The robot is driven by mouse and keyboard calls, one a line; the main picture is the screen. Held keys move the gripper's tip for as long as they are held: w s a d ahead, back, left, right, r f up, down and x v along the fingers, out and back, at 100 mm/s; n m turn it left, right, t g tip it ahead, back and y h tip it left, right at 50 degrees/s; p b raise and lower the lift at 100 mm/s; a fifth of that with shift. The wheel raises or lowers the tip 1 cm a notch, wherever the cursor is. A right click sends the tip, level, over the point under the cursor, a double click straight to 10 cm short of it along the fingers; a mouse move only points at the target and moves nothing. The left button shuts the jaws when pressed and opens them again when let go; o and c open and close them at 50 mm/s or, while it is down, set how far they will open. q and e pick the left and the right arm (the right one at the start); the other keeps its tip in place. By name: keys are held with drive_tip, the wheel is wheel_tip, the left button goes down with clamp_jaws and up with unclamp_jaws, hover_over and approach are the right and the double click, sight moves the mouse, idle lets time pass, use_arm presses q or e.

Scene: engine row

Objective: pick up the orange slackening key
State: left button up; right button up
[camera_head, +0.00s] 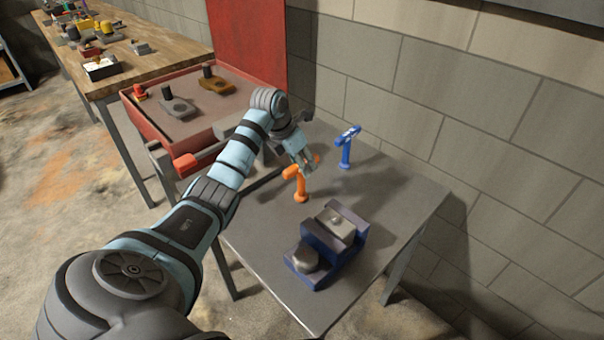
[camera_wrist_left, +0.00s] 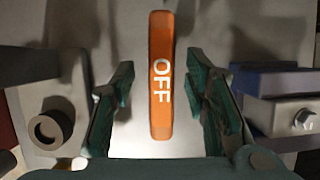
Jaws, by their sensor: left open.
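The orange slackening key (camera_head: 301,194) stands upright on the grey table, with an orange crossbar on top. In the left wrist view its bar (camera_wrist_left: 161,75) carries the white word OFF and lies between the two fingers. My left gripper (camera_head: 305,165) is open at the key's top, with its fingers (camera_wrist_left: 160,90) on either side of the bar and gaps showing. The key's stem is hidden below the bar in the wrist view. My right gripper is not in view.
A blue key (camera_head: 346,147) stands behind to the right. A dark blue block with grey metal parts (camera_head: 318,257) sits nearer the front. A red tray (camera_head: 150,129) with metal parts is at the left. The grey table (camera_head: 400,205) is bare at the right, before a block wall.

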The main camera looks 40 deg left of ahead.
use_arm(q)
drive_tip(key=shift+w+f, duration=0.15)
drive_tip(key=shift+f, duration=0.3)
drive_tip(key=shift+r, duration=0.1)
drive_tip(key=shift+c, duration=1.4)
drive_tip(key=shift+d, duration=0.1)
clamp_jaws()
